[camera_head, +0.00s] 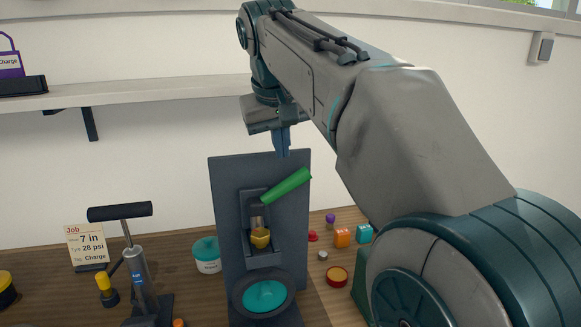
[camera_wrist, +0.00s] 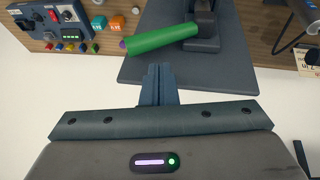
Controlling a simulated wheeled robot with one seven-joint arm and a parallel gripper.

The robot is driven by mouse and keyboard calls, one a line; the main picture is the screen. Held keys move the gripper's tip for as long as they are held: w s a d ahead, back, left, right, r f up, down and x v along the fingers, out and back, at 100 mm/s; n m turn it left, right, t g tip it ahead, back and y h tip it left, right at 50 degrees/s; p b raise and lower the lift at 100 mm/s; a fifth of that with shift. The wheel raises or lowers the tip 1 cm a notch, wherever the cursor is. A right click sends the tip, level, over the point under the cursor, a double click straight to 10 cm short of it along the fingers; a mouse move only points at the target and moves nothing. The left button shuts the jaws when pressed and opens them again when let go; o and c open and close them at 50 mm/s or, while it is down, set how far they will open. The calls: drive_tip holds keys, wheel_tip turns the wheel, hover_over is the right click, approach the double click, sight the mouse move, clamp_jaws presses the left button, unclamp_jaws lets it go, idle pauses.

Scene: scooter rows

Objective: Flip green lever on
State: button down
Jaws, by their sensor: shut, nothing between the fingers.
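The green lever (camera_head: 286,185) is a thick green handle on a dark upright panel (camera_head: 228,190). It tilts up to the right from a grey pivot block (camera_head: 257,215). In the wrist view the green lever (camera_wrist: 161,39) lies across the panel (camera_wrist: 215,72), just beyond my fingertips. My gripper (camera_head: 283,152) is shut and empty, pointing down in front of the panel's top edge, above the lever with a gap. In the wrist view my gripper (camera_wrist: 158,70) shows its two fingers together, apart from the lever.
A teal round button (camera_head: 265,296) and a yellow part (camera_head: 260,238) sit lower on the panel. A pump with a black handle (camera_head: 120,212), a job card (camera_head: 87,246) and a white tub (camera_head: 207,256) stand left. Small coloured blocks (camera_head: 342,236) lie right. A shelf (camera_head: 150,91) runs behind.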

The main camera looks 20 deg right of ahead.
sight(292, 176)
drive_tip(key=f, duration=0.1)
drive_tip(key=d+f, duration=0.1)
drive_tip(key=w+d+f, duration=0.1)
drive_tip(key=f, duration=0.1)
drive_tip(key=shift+f, duration=0.1)
idle(0.4)
